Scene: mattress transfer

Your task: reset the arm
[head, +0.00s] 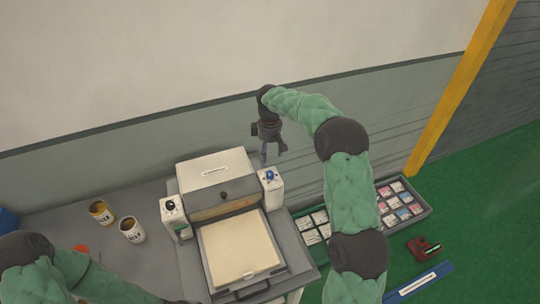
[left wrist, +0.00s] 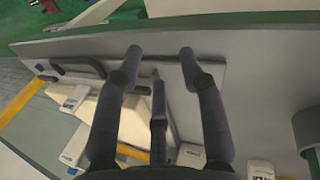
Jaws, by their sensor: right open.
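My right arm is green with dark joints. It rises from the lower right of the head view and bends over at the top. Its dark right gripper (head: 273,156) hangs pointing down, open and empty, near the back right of the white machine (head: 216,170). My left arm enters at the lower left of the head view, and its gripper is not clear there. In the left wrist view the fingers of my left gripper (left wrist: 161,55) are spread apart with nothing between them, above the machine. The cream pad (head: 240,249) lies in the machine's front tray and shows in the left wrist view (left wrist: 105,115).
Two labelled cans (head: 132,230) stand on the grey table (head: 50,212) at left. A compartment tray (head: 420,208) of small packets lies right, partly behind my right arm. A red-and-black item (head: 423,248) and a blue bar (head: 418,282) lie on the green floor.

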